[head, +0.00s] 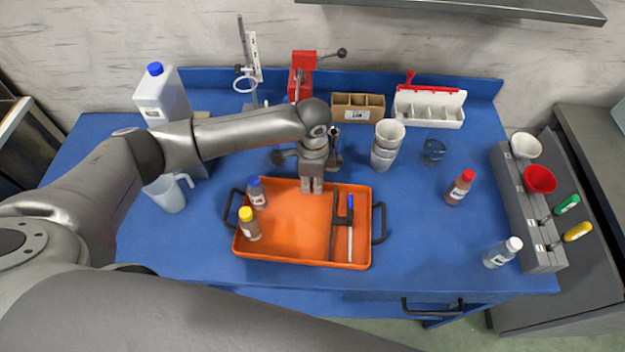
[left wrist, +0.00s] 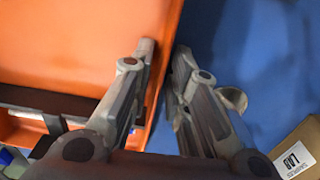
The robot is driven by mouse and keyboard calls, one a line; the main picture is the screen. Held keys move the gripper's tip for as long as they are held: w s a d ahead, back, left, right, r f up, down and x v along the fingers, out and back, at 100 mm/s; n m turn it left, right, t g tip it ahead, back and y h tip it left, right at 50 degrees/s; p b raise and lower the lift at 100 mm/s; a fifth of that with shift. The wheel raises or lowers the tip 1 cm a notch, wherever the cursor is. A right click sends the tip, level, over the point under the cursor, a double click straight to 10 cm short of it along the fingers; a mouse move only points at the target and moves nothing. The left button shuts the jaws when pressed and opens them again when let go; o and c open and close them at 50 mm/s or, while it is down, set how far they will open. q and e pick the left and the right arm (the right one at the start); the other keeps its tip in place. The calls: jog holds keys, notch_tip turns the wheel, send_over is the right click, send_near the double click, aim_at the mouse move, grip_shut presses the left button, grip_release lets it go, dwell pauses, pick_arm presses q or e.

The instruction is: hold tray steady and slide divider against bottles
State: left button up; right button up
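The orange tray (head: 290,222) lies on the blue table; its rim also shows in the left wrist view (left wrist: 158,95). A blue-capped bottle (head: 256,193) and a yellow-capped bottle (head: 249,226) stand at its left side. The dark divider (head: 333,228) stands toward its right side, apart from the bottles; part of it shows in the left wrist view (left wrist: 45,101). A white and blue pen-like item (head: 350,240) is right of it. My left gripper (head: 311,190) is at the tray's far rim, its fingers (left wrist: 162,52) close together on either side, apparently shut on it. My right gripper is out of view.
Stacked cups (head: 387,146), a glass (head: 434,150) and a red-capped bottle (head: 460,187) stand right of the tray. A cardboard box (head: 357,108) is behind. A pitcher (head: 168,193) stands left. The grey rack (head: 528,215) borders the right end. The table right of the tray is mostly clear.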

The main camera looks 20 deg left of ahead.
pick_arm(q)
jog(key=shift+o, duration=0.7)
notch_tip(320, 180, up, 12)
